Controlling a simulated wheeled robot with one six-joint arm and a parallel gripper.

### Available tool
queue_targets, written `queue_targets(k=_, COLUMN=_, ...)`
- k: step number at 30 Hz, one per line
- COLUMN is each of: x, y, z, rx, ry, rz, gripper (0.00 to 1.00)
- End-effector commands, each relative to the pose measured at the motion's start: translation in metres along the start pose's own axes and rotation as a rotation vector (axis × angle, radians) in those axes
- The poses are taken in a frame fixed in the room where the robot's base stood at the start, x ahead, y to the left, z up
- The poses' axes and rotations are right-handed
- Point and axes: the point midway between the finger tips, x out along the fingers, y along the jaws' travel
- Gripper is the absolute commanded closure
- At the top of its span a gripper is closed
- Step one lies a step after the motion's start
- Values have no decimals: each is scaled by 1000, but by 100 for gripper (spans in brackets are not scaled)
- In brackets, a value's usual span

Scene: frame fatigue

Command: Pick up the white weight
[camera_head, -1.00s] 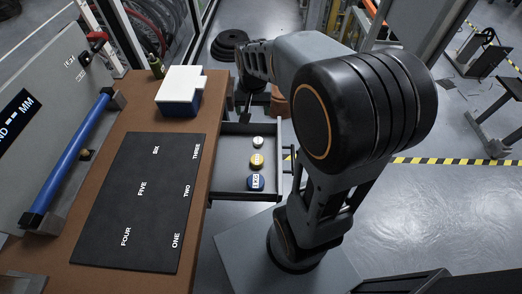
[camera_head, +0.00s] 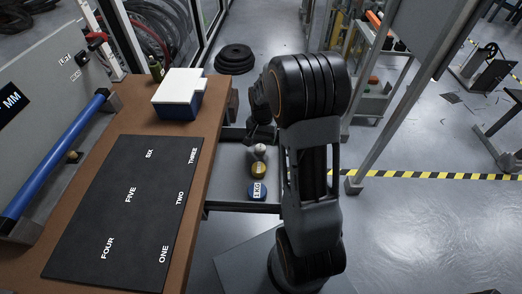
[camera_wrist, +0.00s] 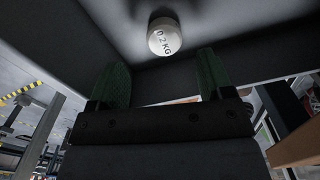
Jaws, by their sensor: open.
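My gripper (camera_wrist: 158,80) is open and empty, with green finger pads. In the head view my gripper (camera_head: 261,134) is at the far part of the drawer, close to the white weight; its fingers are partly hard to make out.
The brown table (camera_head: 205,150) stands left of the drawer, bearing a black numbered mat (camera_head: 125,215) and a white and blue box (camera_head: 178,95). The drawer's walls (camera_wrist: 260,55) surround the weights closely. My arm hides the drawer's right side.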

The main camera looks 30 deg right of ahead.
Motion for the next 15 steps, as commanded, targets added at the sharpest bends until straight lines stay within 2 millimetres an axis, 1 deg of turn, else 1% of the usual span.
queue_targets(k=5, x=6, y=-1, z=0, rx=-1, ry=0, rz=0, gripper=26)
queue_targets(k=7, x=12, y=-2, z=1, rx=-1, ry=-1, rz=0, gripper=26)
queue_targets(k=15, x=48, y=-4, z=1, rx=-1, ry=-2, rz=1, gripper=26)
